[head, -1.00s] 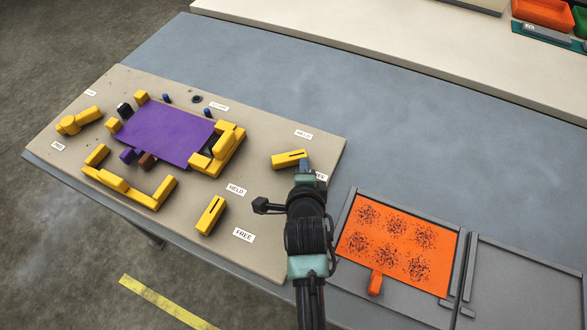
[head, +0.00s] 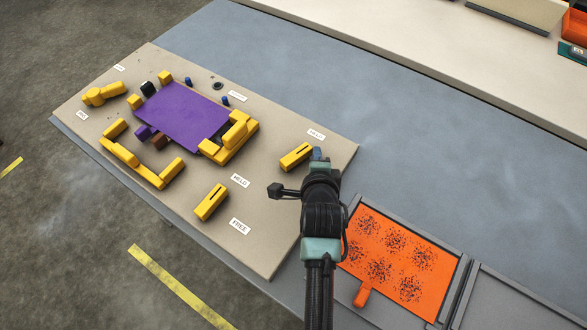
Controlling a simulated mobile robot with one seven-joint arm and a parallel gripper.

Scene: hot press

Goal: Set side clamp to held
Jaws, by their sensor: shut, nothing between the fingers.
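A yellow slotted lever (head: 296,157) sits at the right end of the beige board, angled up and right toward a HELD label (head: 316,134). My gripper (head: 317,154) is shut and empty, with its bluish fingertips at the lever's right end; whether they touch is hard to tell. My wrist hides the board just below this end, including this lever's other label. A second yellow slotted lever (head: 211,202) lies nearer the front, between its own HELD (head: 239,181) and FREE (head: 239,226) labels. Which lever is the side clamp is not marked legibly.
A purple plate (head: 181,115) lies among yellow brackets (head: 142,165) on the beige board (head: 262,232). A yellow knob (head: 103,94) is at the far left. An orange panel (head: 400,262) with dark speckles lies right of my arm. The grey-blue table behind is clear.

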